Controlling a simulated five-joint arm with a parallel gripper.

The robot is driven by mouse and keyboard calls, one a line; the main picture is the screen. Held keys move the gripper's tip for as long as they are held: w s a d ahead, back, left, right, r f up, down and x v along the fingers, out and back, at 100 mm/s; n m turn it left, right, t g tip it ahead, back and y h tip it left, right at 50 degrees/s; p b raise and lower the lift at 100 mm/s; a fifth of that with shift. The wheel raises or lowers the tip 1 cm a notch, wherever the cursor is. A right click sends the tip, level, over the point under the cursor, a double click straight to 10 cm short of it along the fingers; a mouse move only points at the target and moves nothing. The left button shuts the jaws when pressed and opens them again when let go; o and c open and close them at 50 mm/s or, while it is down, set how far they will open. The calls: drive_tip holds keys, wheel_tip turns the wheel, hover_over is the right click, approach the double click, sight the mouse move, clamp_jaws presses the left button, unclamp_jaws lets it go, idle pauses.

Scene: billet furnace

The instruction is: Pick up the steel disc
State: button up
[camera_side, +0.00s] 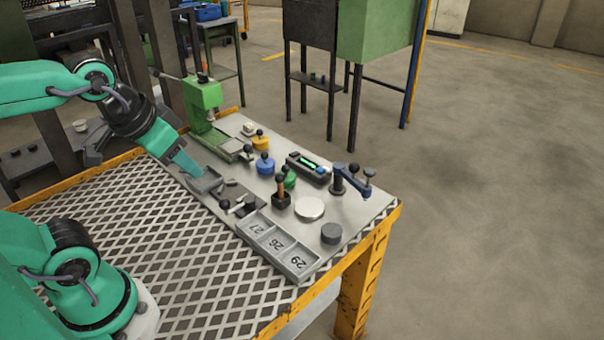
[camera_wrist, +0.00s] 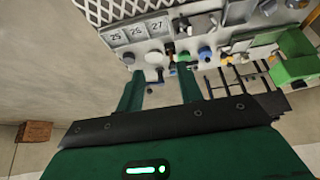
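The steel disc (camera_side: 310,209) is a pale, flat round piece lying on the grey plate in the side view, right of the numbered tray. In the wrist view a pale round shape (camera_wrist: 153,57) below the numbered tray appears to be the same disc. My gripper (camera_side: 192,170) is over the left part of the plate, well left of the disc. In the wrist view my gripper (camera_wrist: 159,74) has its two green fingers spread apart, with nothing held between them. The side view does not show the gap between the fingers.
A numbered three-slot tray (camera_side: 275,247) lies along the plate's front edge. A dark grey cylinder (camera_side: 331,233) stands near the disc. A blue clamp (camera_side: 353,181), wooden block with black knob (camera_side: 281,199) and coloured knobbed pieces crowd the plate. A green press (camera_side: 205,101) stands behind.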

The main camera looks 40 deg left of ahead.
drive_tip(key=o, duration=0.7)
drive_tip(key=shift+o, duration=0.2)
drive_tip(key=shift+w, duration=0.1)
drive_tip(key=n+g, duration=0.3)
drive_tip(key=g, duration=0.2)
hover_over(331, 230)
drive_tip(key=f, duration=1.4)
drive_tip(key=shift+a+f, duration=0.1)
drive_tip(key=shift+a, duration=0.15)
drive_tip(key=shift+d+f+g, duration=0.3)
drive_tip(key=shift+f, duration=1.45)
